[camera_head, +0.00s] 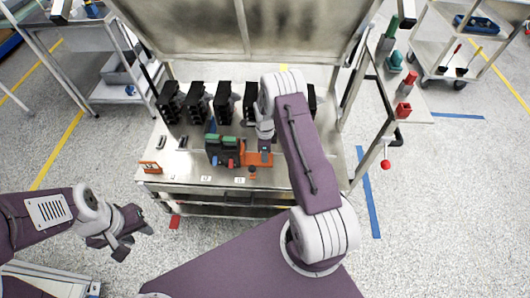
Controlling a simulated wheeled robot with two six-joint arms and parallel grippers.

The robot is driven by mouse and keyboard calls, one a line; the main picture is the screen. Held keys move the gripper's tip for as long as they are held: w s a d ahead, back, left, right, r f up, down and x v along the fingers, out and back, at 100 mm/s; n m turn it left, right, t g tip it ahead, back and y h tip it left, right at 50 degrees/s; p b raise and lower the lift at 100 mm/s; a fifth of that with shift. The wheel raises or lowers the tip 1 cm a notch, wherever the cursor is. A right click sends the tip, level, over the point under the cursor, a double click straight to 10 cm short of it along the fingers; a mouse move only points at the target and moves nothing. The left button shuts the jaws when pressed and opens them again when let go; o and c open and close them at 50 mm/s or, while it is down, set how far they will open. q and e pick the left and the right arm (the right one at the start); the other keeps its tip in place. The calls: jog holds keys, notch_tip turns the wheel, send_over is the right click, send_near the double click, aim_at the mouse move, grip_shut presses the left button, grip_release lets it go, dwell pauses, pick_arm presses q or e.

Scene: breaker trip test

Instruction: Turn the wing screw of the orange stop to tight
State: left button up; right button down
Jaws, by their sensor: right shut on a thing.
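The orange stop (257,159) is on the steel bench, just right of a black device with green tops (222,148). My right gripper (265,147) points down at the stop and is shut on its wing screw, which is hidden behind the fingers. I cannot tell how far the screw is turned. My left gripper (129,238) is open and empty, out in front of the bench at lower left.
Several black breaker units (222,103) stand in a row at the back of the bench (180,178). An orange holder (150,167) is at its left end. A red knob (386,164) sticks out on the right. Side tables stand on both sides.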

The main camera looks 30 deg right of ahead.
dwell(0.4)
jog(key=c, duration=0.9)
grip_release()
jog(key=shift+r, duration=0.1)
notch_tip(320, 180, up, 9)
jog(key=shift+f+p, duration=0.1)
jog(key=shift+p, duration=0.45)
